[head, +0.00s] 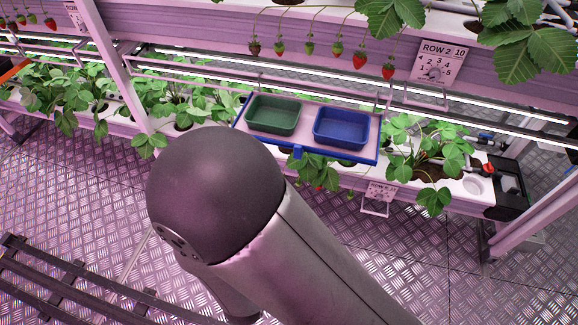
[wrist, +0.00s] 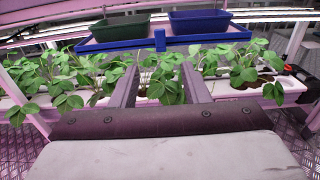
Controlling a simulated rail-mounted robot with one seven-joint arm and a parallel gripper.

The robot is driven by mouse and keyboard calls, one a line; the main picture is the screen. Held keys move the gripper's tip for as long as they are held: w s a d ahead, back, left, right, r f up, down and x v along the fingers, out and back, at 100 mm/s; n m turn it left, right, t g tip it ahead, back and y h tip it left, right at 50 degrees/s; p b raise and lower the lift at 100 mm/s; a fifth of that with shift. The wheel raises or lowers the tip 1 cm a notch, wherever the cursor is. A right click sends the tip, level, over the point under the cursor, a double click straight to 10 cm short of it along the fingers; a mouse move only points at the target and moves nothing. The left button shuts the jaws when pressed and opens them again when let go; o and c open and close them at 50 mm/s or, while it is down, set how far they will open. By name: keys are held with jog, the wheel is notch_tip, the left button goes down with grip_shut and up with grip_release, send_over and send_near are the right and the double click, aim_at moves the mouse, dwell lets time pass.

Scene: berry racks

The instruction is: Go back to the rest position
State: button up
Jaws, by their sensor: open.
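My gripper (wrist: 157,88) shows in the wrist view with its two dark fingers spread apart. It is open, and only leaves show between the fingers. It points at the lower plant row, below a blue-edged tray (wrist: 160,41). In the head view my arm fills the lower middle, and the gripper is not visible there.
The tray (head: 308,147) holds a green bin (head: 273,127) and a blue bin (head: 341,140), which both look empty. Strawberry plants (head: 440,148) grow in a white trough beneath. Red and greenish berries (head: 359,60) hang above. A pink post (head: 117,70) stands left. Metal floor lies in front.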

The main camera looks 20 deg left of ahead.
jog(key=w+d+r+m+g+h+p, duration=0.1)
jog(key=d+r+m+g+h+p, duration=0.2)
jog(key=d+m, duration=0.4)
jog(key=w+d+r+m+g+h+p, duration=0.1)
jog(key=d+r+m+g+h, duration=0.4)
jog(key=d, duration=0.4)
jog(key=w+d+r+m+g+h+p, duration=0.1)
jog(key=d+r+m+g+h+p, duration=0.1)
jog(key=d+m+g+h, duration=0.5)
jog(key=s+d+r+m+g+y+p, duration=0.45)
jog(key=s+d+m+y, duration=0.3)
jog(key=m, duration=0.25)
jog(key=r+m+y, duration=0.1)
jog(key=m+y, duration=0.1)
jog(key=w+a+r+m+t+y, duration=0.1)
jog(key=r+m+y, duration=0.1)
jog(key=a+r+m+t+y+p, duration=0.1)
jog(key=m+y, duration=0.2)
jog(key=shift+w+a+r, duration=0.25)
